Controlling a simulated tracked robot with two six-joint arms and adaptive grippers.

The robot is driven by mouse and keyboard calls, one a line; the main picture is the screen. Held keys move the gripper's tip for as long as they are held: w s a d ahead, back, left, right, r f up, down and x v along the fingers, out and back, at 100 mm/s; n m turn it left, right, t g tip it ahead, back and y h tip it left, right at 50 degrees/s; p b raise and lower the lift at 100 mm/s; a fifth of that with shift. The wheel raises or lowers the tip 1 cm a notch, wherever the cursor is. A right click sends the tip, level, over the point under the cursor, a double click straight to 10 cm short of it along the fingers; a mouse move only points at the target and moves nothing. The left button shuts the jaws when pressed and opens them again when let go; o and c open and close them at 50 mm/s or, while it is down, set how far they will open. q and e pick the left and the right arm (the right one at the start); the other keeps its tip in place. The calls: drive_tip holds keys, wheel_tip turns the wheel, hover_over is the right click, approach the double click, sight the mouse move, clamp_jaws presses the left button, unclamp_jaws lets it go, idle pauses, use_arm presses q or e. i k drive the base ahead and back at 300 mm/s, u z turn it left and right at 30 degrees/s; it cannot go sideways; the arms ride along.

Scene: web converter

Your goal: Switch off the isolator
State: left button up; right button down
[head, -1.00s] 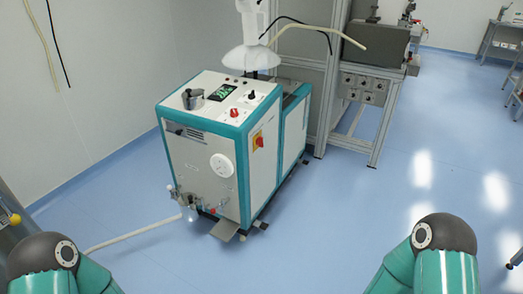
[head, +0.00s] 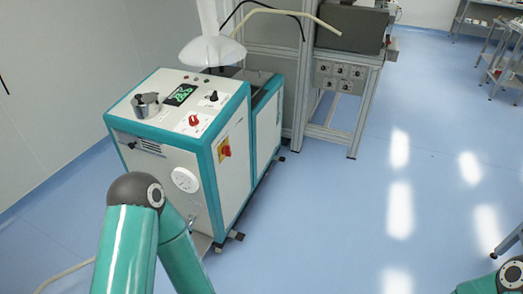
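The isolator (head: 225,147) is a red rotary switch on a yellow plate, on the right-hand side panel of a white and teal machine (head: 235,165). The handle's exact angle is too small to tell. My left arm rises from the bottom of the head view in front of the machine, and its forearm runs down past the machine's lower front. My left gripper is out of frame. Only a bit of my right arm shows in the bottom right corner, and its gripper is out of frame too. Nothing of mine covers the isolator.
The machine's top carries a red knob (head: 194,120), a black knob (head: 213,97), a green-lit display (head: 181,94) and a metal pot (head: 146,105). A metal frame with a grey box (head: 350,28) stands behind. The blue floor (head: 340,220) to the right is clear.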

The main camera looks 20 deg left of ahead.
sight(227, 150)
drive_tip(key=u, duration=0.15)
drive_tip(key=i, duration=1)
drive_tip(key=u, duration=0.85)
